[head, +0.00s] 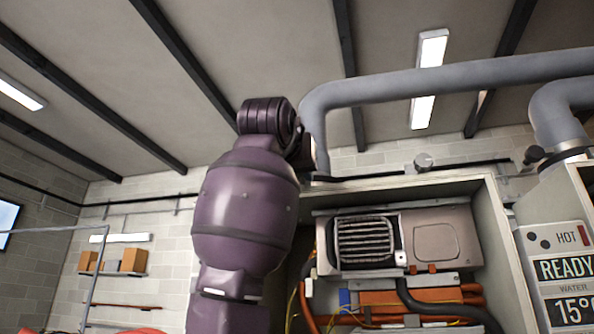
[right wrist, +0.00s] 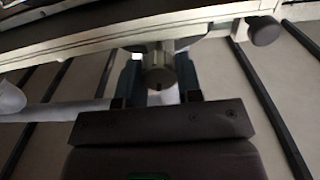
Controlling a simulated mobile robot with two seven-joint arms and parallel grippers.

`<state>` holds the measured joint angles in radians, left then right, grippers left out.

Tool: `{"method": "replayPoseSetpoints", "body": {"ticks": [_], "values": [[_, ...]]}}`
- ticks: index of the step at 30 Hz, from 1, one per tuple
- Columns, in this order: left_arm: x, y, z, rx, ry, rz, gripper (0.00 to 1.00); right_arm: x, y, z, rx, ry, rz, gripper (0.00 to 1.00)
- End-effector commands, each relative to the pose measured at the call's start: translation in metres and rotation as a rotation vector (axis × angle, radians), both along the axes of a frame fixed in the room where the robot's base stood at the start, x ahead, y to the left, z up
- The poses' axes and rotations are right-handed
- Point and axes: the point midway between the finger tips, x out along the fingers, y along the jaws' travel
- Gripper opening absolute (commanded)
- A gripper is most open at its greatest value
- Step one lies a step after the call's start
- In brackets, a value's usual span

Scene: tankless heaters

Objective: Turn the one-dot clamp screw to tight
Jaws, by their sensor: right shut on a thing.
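My right arm rises through the middle of the head view. Its right gripper (head: 308,153) is at the lower end of a bent grey pipe (head: 345,95), mostly hidden behind the arm. In the right wrist view the two fingers of this gripper (right wrist: 156,80) stand on either side of a small round grey-brown screw head (right wrist: 159,78) and are shut on it. The screw head has a dark slot in its face, pointing roughly up and down in that view. No dot marking can be made out on it. My left gripper is not in view.
The right wrist view shows a dark knob (right wrist: 264,30). A panel (head: 562,275) reads HOT, READY, WATER, 15°. The cabinet holds a grilled unit (head: 435,243).

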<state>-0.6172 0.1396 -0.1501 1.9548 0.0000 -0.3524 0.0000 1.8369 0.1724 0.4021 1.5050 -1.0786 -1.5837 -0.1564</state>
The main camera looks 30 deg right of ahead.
Motion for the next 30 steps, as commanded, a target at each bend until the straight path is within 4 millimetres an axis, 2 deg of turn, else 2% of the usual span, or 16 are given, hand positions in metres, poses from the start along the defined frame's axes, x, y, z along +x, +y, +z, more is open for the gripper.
{"method": "replayPoseSetpoints", "body": {"ticks": [11, 30], "values": [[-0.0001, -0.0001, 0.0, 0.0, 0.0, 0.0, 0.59, -0.0003, 0.0002, 0.0003, 0.057, -0.067, 0.001, 0.09], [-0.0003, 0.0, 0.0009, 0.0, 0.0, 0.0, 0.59, -0.002, -0.0009, 0.0003, 0.423, -0.497, 0.001, 0.09]]}}
